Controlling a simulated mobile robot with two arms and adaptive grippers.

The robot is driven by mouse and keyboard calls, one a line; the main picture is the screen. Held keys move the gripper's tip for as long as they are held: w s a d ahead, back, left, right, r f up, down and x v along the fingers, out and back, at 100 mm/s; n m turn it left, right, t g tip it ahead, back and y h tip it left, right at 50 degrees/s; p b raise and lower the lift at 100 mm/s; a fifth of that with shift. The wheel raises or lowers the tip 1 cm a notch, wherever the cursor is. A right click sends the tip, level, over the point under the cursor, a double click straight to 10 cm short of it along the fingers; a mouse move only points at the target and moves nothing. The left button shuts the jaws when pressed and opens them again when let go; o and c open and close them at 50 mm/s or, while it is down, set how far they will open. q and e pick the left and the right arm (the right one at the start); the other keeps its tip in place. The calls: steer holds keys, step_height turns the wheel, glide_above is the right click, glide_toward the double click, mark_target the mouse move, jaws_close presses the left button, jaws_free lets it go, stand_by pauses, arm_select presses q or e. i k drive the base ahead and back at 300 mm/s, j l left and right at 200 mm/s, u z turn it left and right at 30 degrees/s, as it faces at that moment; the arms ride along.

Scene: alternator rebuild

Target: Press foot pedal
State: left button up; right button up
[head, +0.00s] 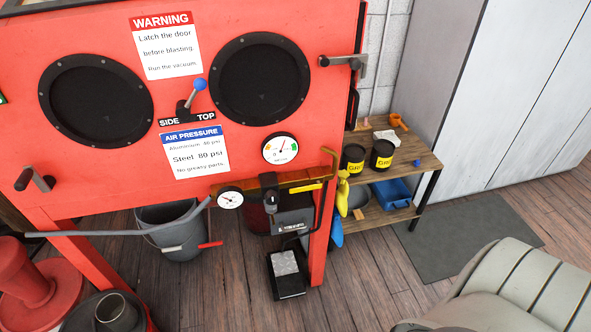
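The foot pedal (286,264) is a black unit with a silver tread plate on top. It sits on the wooden floor under the front of the red blasting cabinet (225,100), just left of the cabinet's red front leg (319,250). Nothing rests on the pedal, and its top is in plain view. Neither of my grippers shows in the head view.
A grey bucket (172,218) stands left of the pedal under the cabinet. A wooden shelf (422,163) with dark cans stands to the right. A pale ribbed seat (520,285) fills the lower right. A grey mat (465,235) lies between. Floor before the pedal is bare.

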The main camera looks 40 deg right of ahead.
mark_target(287, 275)
steer(key=z, duration=1)
